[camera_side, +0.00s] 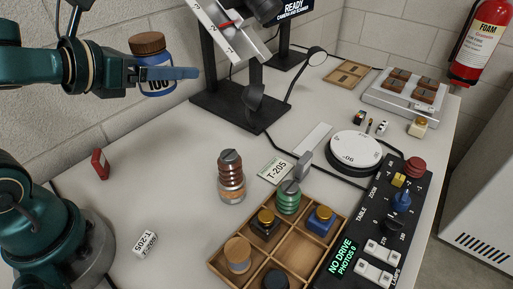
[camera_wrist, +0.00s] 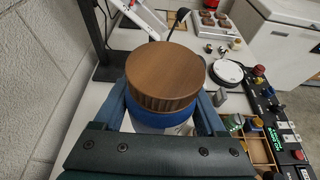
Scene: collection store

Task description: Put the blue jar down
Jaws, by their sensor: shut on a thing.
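The blue jar (camera_side: 156,76) has a brown wooden lid and a white label reading "100". My gripper (camera_side: 178,74) is shut on it and holds it upright, well above the table at the upper left in the side view. In the wrist view the jar's lid (camera_wrist: 166,72) fills the middle, with a gripper finger on each side of the jar. The white table (camera_side: 170,135) below it is mostly bare. A wooden compartment tray (camera_side: 226,268) at the lower middle holds several small jars and has some empty compartments.
A banded brown jar (camera_side: 231,176) stands left of the tray. A black camera stand (camera_side: 226,108) rises right of my gripper. A turntable (camera_side: 355,148) and black control panel (camera_side: 378,222) are at the right.

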